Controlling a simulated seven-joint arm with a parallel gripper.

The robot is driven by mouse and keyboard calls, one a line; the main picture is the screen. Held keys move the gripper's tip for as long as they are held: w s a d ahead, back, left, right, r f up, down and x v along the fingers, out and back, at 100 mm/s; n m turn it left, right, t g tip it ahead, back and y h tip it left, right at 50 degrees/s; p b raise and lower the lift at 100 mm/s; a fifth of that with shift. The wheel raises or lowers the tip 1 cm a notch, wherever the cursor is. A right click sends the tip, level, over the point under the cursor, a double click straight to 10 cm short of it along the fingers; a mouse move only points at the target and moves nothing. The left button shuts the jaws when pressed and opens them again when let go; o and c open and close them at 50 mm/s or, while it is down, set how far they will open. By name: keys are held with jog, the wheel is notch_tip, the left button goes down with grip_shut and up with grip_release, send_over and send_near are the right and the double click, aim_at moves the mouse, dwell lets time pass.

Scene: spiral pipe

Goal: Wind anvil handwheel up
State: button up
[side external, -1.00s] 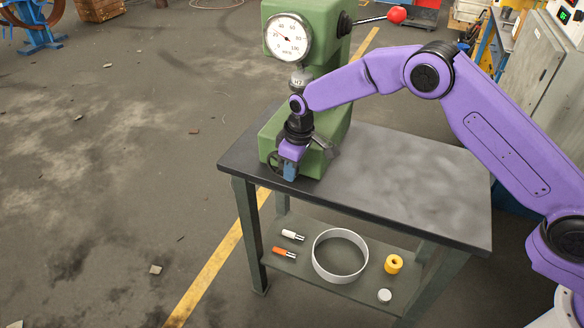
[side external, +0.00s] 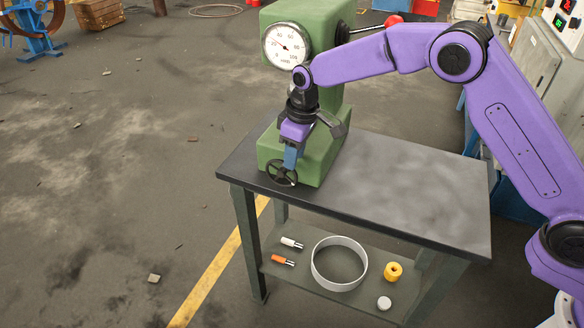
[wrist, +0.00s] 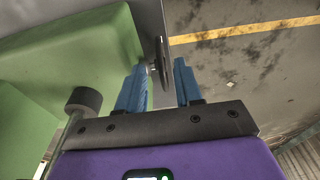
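The handwheel (side external: 281,174) is a small dark spoked wheel low on the front of the green machine (side external: 325,150). In the wrist view the wheel (wrist: 164,62) shows nearly edge-on, between and a little beyond my blue fingertips. My gripper (side external: 290,164) points down at the wheel's upper right rim. In the wrist view my gripper (wrist: 161,70) has its fingers apart, with visible space on both sides of the wheel. Whether a finger touches the rim cannot be told. My arm hides the anvil area below the dial gauge (side external: 287,46).
The machine stands on a dark-topped table (side external: 410,190). A red-knobbed lever (side external: 392,20) sticks out at upper right. The lower shelf holds a grey ring (side external: 340,284), a yellow part (side external: 393,271), a white disc (side external: 384,303) and two small tools. The right tabletop is clear.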

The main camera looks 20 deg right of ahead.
aim_at(282, 168)
jog(key=shift+s+d+r, duration=0.1)
jog(key=shift+r, duration=0.95)
jog(key=shift+s+d+r, duration=0.1)
jog(key=shift+r, duration=0.9)
jog(key=o, duration=0.7)
jog(key=shift+a, duration=0.1)
jog(key=o, duration=0.5)
jog(key=shift+s+a+n, duration=0.15)
jog(key=shift+s+n, duration=0.05)
jog(key=shift+n, duration=0.4)
jog(key=shift+c, duration=0.2)
jog(key=shift+o, duration=0.3)
jog(key=shift+s+a+r+n+h, duration=0.2)
jog(key=shift+a+n+h, duration=0.15)
jog(key=shift+n, duration=0.55)
jog(key=s+a+r+n+t+h, duration=0.2)
jog(key=a+r+n+t+h, duration=0.15)
jog(key=n, duration=1.05)
jog(key=shift+n+y, duration=0.3)
jog(key=shift+y, duration=0.2)
jog(key=x, duration=1.7)
jog(key=shift+s+a+f, duration=0.25)
jog(key=shift+a+f, duration=0.05)
jog(key=shift+a, duration=0.05)
